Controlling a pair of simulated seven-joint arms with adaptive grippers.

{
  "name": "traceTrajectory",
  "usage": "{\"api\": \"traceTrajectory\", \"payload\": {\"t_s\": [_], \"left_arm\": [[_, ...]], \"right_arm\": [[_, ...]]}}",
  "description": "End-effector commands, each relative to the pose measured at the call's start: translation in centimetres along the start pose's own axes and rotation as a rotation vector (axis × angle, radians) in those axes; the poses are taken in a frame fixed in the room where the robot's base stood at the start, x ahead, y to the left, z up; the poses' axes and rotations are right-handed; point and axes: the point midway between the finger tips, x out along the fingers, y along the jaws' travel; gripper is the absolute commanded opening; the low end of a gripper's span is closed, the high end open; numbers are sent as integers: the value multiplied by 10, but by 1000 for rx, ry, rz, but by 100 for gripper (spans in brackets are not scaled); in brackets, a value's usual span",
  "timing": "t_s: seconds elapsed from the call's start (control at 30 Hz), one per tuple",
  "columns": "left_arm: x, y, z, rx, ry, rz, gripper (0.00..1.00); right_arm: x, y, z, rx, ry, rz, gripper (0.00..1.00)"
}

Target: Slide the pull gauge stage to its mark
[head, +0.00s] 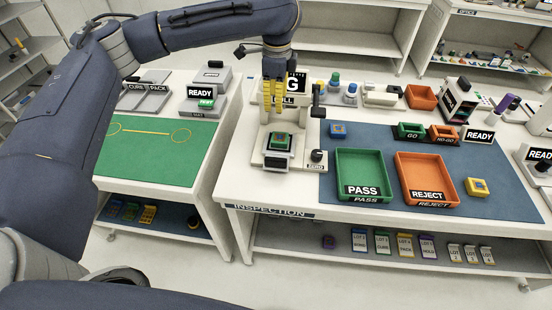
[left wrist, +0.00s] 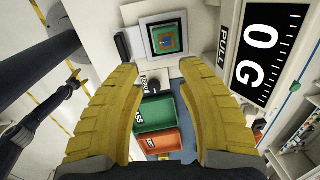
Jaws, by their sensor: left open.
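The pull gauge (head: 301,122) is a white stand on the inspection bench. Its dark display (left wrist: 262,52) reads 0 G in the left wrist view. The pull gauge stage (head: 277,152) is a dark, square-topped block low on the gauge's base, carrying a green-topped chip (head: 278,140). The stage also shows in the left wrist view (left wrist: 151,50), beyond the fingertips. My left gripper (head: 273,108) points down above and behind the stage, in front of the gauge's face. Its yellow fingers (left wrist: 159,67) are apart with nothing between them. I cannot make out the stage's mark. My right gripper is out of view.
A dark lever (head: 318,100) and a ZERO knob (head: 317,156) sit at the gauge's right. The green PASS tray (head: 362,153) and orange REJECT tray (head: 426,160) stand on the blue mat to the right. A gap separates this bench from the green-matted one (head: 150,165) at left.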

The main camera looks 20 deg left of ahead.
Motion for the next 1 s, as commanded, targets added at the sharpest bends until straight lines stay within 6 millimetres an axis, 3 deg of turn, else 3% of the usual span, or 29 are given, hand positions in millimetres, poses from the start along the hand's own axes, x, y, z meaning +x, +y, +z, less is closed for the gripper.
{"api": "traceTrajectory", "payload": {"t_s": [0.13,0.3,0.57,1.0], "left_arm": [[-7,39,-3,7,1,17,38],[0,75,-10,-16,13,68,38],[20,79,-14,-54,22,79,38],[91,84,-15,-54,23,79,38]], "right_arm": [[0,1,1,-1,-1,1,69],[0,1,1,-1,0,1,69],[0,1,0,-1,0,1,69],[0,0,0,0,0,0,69]]}}
